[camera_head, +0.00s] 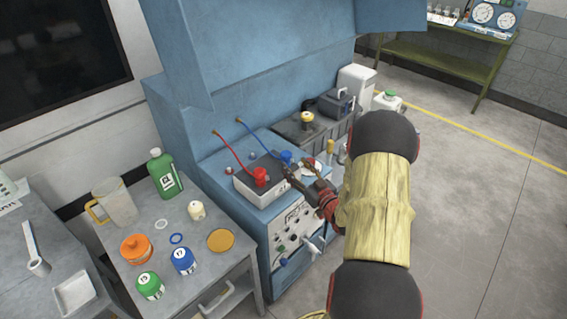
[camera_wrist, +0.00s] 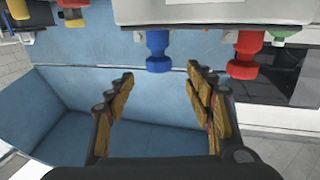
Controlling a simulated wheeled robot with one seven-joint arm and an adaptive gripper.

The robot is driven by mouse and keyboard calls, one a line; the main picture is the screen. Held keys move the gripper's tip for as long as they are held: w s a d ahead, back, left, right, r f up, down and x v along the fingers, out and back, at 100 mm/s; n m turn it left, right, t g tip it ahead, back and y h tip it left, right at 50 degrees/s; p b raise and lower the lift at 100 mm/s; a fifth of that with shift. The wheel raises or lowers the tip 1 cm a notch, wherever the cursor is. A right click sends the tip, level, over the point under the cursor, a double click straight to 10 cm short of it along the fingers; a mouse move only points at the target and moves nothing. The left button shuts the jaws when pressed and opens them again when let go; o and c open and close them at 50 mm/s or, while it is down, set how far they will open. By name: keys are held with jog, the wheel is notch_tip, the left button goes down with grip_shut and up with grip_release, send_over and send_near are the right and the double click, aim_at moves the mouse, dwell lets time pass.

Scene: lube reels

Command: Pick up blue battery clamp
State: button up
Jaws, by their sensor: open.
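The blue battery clamp (camera_head: 286,157) stands upright on the white-sided battery box (camera_head: 244,191) on the blue cabinet. In the wrist view, which looks upside down, the blue clamp (camera_wrist: 158,52) shows at the top middle, just ahead of the gap between my fingertips. My gripper (camera_wrist: 160,78) is open and empty, its fingers apart on either side of the line to the clamp. In the head view my gripper (camera_head: 297,167) is right beside the blue clamp, partly hiding the area around it. I cannot tell whether a finger touches it.
A red clamp (camera_head: 260,176) stands on the same box, left of the blue one; it also shows in the wrist view (camera_wrist: 247,56). Red and blue cables rise behind. Dark batteries (camera_head: 304,128) stand further right. A grey table (camera_head: 201,277) with bottles and jars is at left.

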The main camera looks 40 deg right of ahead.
aim_at(289, 158)
jog(key=shift+w+d+f+b, duration=0.1)
jog(key=shift+w+d+b, duration=0.15)
jog(key=shift+w, duration=1)
jog(key=shift+w+d+r+b, duration=0.15)
jog(key=shift+w+d, duration=0.15)
jog(key=shift+w, duration=1)
jog(key=shift+w+d+f+b, duration=0.2)
jog(key=shift+w+d, duration=0.1)
jog(key=shift+w, duration=0.95)
jog(key=c, duration=0.3)
jog(key=c, duration=1)
